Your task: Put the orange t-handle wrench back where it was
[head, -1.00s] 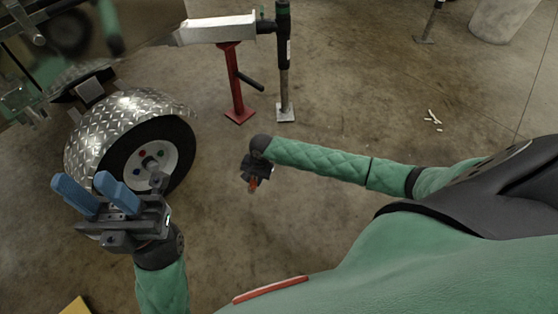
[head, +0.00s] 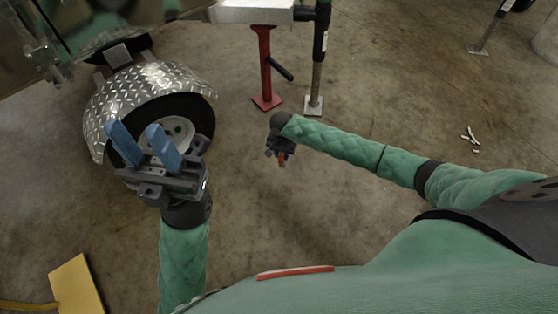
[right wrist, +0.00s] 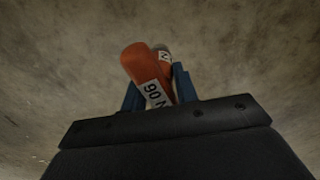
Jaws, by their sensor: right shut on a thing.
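The orange t-handle wrench shows in the right wrist view (right wrist: 143,70) as an orange handle with a white label, between blue fingers. My right gripper (right wrist: 158,98) is shut on it.
The trailer wheel (head: 175,130) sits under a diamond-plate fender (head: 150,82) at the left. A red stand (head: 266,70) and a jack post (head: 318,70) stand at the top middle. A yellow object (head: 78,285) lies at the lower left.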

